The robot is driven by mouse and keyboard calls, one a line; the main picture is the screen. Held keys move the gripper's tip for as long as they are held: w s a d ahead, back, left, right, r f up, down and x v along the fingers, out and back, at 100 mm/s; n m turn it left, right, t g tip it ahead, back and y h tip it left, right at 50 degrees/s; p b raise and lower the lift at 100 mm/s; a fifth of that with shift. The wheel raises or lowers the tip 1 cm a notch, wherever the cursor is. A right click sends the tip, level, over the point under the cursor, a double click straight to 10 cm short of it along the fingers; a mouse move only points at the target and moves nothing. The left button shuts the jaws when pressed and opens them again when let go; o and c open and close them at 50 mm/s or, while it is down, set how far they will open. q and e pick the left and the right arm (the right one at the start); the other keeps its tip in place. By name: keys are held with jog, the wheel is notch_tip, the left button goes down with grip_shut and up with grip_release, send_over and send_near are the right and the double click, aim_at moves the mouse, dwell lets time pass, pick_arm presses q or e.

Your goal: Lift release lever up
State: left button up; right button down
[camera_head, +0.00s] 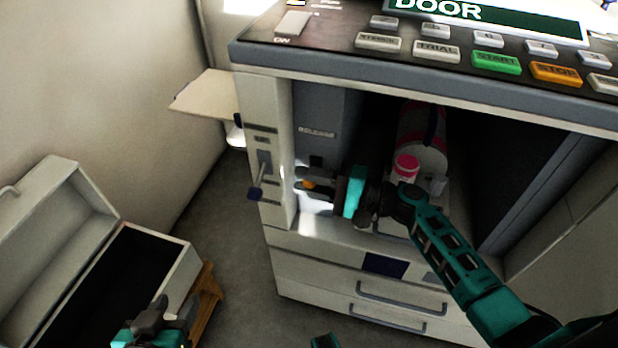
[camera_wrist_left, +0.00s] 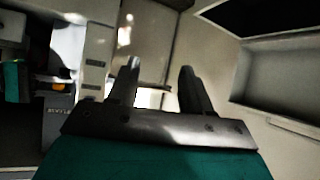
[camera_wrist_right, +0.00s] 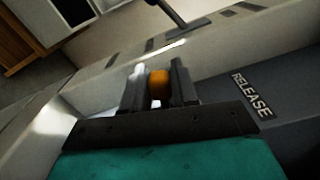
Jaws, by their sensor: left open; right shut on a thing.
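The release lever shows as an orange tip (camera_head: 308,184) inside the open copier bay, below the RELEASE label (camera_head: 317,132). In the right wrist view the orange lever (camera_wrist_right: 159,86) sits between the fingers of my right gripper (camera_wrist_right: 158,88), beside the RELEASE label. My right gripper (camera_head: 316,186) is shut on it; its fingers hide most of the lever. My left gripper (camera_head: 160,318) is low at the left, in front of the open box, apart from the copier. In the left wrist view its fingers (camera_wrist_left: 160,90) are spread and empty.
The copier's front frame (camera_head: 278,150) carries another dark-tipped lever (camera_head: 257,180). A cylinder with a pink cap (camera_head: 405,165) lies inside the bay behind my right arm. The control panel (camera_head: 450,45) overhangs above. An open box (camera_head: 180,255) stands at the left; drawers (camera_head: 350,290) are below.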

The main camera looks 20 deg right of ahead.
jog(key=shift+r+m+p, duration=0.35)
jog(key=shift+m, duration=0.35)
jog(key=shift+w+d+r+m+p, duration=0.1)
jog(key=shift+d+r+m+p, duration=0.15)
jog(key=shift+m, duration=0.25)
jog(key=shift+a, duration=0.1)
jog(key=c, duration=1)
grip_release()
jog(key=shift+o, duration=0.2)
jog(key=p+v, duration=0.1)
jog(key=v, duration=1.2)
